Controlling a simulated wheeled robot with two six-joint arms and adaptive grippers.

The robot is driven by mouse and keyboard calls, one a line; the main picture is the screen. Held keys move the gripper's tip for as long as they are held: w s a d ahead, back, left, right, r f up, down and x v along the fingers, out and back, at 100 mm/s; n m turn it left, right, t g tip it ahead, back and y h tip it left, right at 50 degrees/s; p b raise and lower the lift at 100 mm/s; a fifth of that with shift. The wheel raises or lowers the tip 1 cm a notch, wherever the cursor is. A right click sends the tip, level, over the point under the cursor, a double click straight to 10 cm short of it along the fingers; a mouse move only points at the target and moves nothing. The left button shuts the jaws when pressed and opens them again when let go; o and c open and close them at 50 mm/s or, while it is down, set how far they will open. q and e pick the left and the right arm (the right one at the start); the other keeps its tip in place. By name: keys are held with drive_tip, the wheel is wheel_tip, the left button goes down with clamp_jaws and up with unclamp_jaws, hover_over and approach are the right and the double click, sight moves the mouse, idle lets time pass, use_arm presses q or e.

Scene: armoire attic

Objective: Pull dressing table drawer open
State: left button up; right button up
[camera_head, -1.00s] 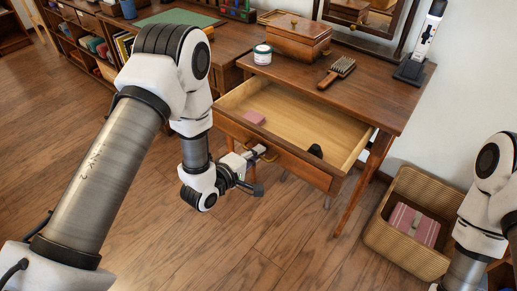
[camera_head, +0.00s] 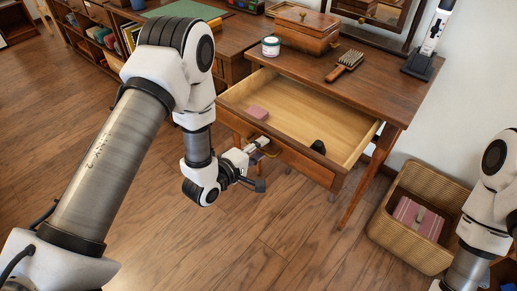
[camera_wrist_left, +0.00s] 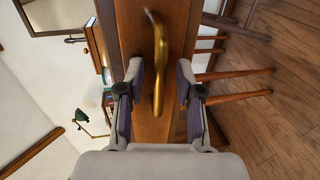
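The dressing table (camera_head: 385,93) has its wide wooden drawer (camera_head: 290,107) pulled well out, with much of the pale inside showing. A pink block (camera_head: 257,112) and a small dark object (camera_head: 318,146) lie in it. The curved brass handle (camera_wrist_left: 158,62) is on the drawer front. My left gripper (camera_head: 264,151) is at the handle; in the left wrist view its fingers (camera_wrist_left: 160,85) stand apart, one on each side of the handle, with gaps visible. My right arm shows at the right edge; its gripper is out of view.
A wooden box (camera_head: 305,32), a white jar (camera_head: 271,46) and a hairbrush (camera_head: 345,64) stand or lie on the tabletop. A wicker basket (camera_head: 405,238) holding a pink package (camera_head: 418,217) is on the floor at right. The floor in front of the drawer is clear.

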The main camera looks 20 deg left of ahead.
use_arm(q)
drive_tip(key=v, duration=1.2)
drive_tip(key=s+d+f+m+g+y, duration=0.1)
drive_tip(key=s+f+m+g, duration=0.15)
drive_tip(key=f, duration=0.35)
drive_tip(key=s+d+f+m+g, duration=0.2)
drive_tip(key=s+f+g, duration=0.15)
drive_tip(key=f, duration=0.35)
drive_tip(key=s+a+f+m+g+y, duration=0.45)
drive_tip(key=s+f+m+g, duration=0.35)
drive_tip(key=s, duration=0.5)
wheel_tip(320, 180, up, 16)
drive_tip(key=s+m+p, duration=0.1)
drive_tip(key=p, duration=1.5)
drive_tip(key=shift+a+g, duration=0.3)
